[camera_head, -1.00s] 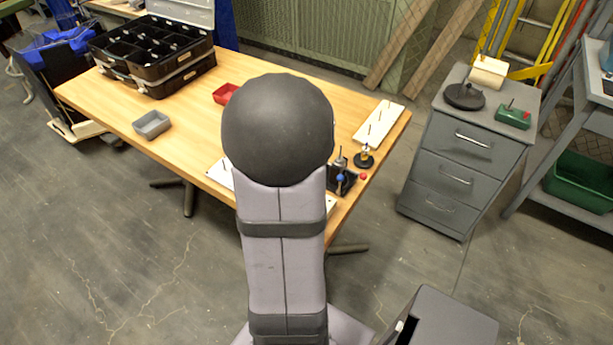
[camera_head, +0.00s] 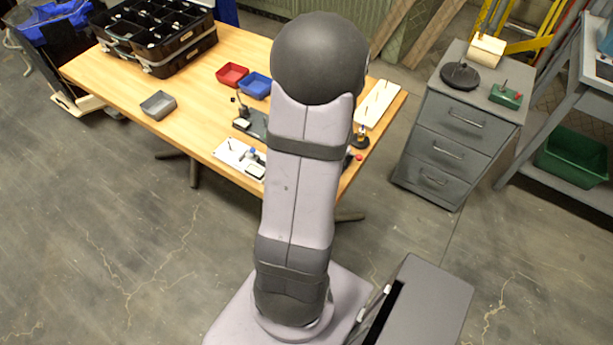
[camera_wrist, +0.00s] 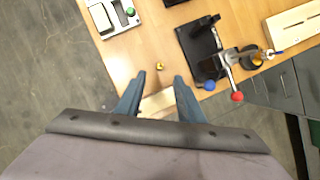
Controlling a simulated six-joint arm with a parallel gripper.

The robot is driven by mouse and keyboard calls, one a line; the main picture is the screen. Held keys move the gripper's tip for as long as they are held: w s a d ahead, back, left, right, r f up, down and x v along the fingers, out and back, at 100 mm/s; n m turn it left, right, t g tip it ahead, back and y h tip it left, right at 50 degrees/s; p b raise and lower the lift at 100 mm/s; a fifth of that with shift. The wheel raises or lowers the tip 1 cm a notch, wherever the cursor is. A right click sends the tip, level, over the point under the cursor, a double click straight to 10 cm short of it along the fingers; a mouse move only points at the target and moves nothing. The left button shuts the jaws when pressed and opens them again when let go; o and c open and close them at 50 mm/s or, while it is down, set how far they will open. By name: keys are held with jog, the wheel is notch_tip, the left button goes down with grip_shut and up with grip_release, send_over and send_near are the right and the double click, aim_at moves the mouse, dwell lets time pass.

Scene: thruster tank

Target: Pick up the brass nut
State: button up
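The brass nut (camera_wrist: 160,66) is a small gold-coloured piece lying on the wooden table in the wrist view. My gripper (camera_wrist: 160,78) is open, with its two blue-grey fingers apart and nothing held between them. In the wrist picture the nut shows just beyond the fingertips, nearly centred between them. The height of the fingers above the table is hard to tell. In the head view my own arm hides both the gripper and the nut.
A black clamp fixture (camera_wrist: 200,52) with blue and red knobs stands right of the nut. A white plate with a device (camera_wrist: 110,17) lies left. A pegged board (camera_head: 378,103), blue bin (camera_head: 256,86), red bin (camera_head: 232,75) and grey bin (camera_head: 158,105) share the table (camera_head: 195,120).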

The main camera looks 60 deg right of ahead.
jog(key=shift+m, duration=0.4)
jog(key=shift+b+x, duration=2.05)
jog(key=shift+x, duration=1.6)
jog(key=shift+d, duration=0.1)
grip_shut()
